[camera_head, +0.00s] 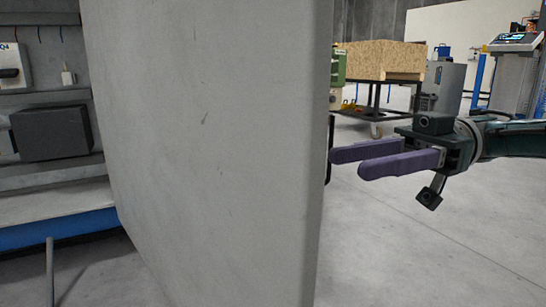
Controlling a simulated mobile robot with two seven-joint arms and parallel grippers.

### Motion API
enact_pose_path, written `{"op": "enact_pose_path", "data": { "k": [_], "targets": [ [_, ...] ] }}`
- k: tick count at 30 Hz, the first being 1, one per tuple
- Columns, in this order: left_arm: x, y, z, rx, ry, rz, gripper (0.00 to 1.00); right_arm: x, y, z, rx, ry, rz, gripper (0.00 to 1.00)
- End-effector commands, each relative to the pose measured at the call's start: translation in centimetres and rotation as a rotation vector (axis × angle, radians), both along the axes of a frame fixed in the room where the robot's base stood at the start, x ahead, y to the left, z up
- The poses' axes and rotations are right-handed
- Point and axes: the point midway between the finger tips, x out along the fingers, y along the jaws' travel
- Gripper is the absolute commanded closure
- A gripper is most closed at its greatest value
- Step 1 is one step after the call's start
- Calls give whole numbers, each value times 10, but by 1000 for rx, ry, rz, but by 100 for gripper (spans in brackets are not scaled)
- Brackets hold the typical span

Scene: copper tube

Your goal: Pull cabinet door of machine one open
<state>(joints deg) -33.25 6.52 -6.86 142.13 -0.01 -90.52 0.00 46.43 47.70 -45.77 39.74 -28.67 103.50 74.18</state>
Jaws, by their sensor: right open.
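A large light-grey cabinet door (215,150) stands upright and fills the middle of the head view. Its right edge is close to my right gripper. A dark handle (330,150) shows in part at that edge; the rest of it is hidden behind the door. My right gripper (345,164) has two purple fingers and comes in from the right. It is open, and its fingertips are beside the handle; I cannot tell whether they touch it. My left gripper is not in view.
At the left is a grey cabinet interior with a dark box (50,133) and a blue beam (60,229). Behind at the right stand a wooden crate (384,60) on a wheeled cart, a grey cabinet (443,86) and a scale-like display (514,39). The floor (425,250) at the right is clear.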

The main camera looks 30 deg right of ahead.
Motion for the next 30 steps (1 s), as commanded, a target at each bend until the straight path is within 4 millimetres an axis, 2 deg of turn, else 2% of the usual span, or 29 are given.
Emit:
{"op": "enact_pose_path", "data": {
  "k": [1, 5, 9, 30],
  "targets": [
    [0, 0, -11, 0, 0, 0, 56, 1, -8, -5, -1, -2, -4, 58],
    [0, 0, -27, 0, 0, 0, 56, 0, -25, -7, 1, -4, -2, 58],
    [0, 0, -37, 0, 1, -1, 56, -1, -36, -4, 1, -2, -1, 58],
    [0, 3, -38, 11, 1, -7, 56, -2, -40, 0, 1, 0, 0, 58]
  ]
}}
